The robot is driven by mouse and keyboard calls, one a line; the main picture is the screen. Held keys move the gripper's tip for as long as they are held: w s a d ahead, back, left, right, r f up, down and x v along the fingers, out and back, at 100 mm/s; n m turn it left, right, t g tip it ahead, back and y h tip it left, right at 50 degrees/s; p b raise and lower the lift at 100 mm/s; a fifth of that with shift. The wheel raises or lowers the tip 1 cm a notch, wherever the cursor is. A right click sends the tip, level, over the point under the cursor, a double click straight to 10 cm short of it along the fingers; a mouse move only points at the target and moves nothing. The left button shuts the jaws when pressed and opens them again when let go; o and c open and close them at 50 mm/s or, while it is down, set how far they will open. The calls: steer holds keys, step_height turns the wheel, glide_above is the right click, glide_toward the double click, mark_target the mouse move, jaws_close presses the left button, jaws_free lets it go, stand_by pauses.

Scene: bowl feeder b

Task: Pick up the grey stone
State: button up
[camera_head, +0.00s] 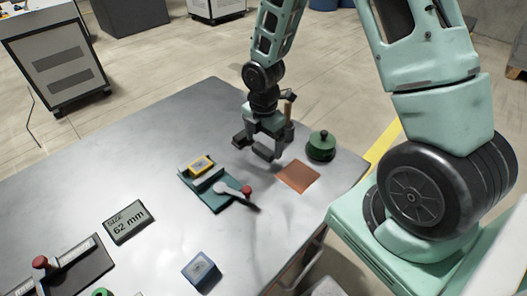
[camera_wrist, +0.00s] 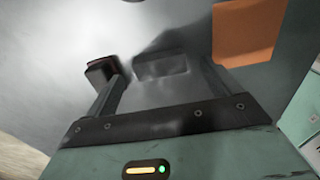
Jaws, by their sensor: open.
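My gripper (camera_head: 262,148) is over the far right part of the table, left of the copper-coloured square, with its fingers pointing down. In the wrist view its two fingers (camera_wrist: 158,80) are spread apart. A smooth grey block (camera_wrist: 160,64) shows between and just beyond the fingertips; it looks like the grey stone, though its edges blend with the grey table. I cannot tell whether the fingers touch it. In the head view the gripper hides most of that spot, and I cannot make the stone out clearly.
The orange-brown square (camera_head: 297,177) lies close to the right, with a green lidded pot (camera_head: 320,146) behind it. A teal fixture (camera_head: 205,192) with a red-knobbed lever is nearer.

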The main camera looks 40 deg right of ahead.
mark_target(264, 149)
step_height(264, 149, down, 2)
steer(key=shift+f, duration=0.1)
steer(key=c, duration=1.2)
steer(key=shift+r, duration=0.2)
step_height(264, 149, up, 10)
steer(key=shift+f, duration=0.1)
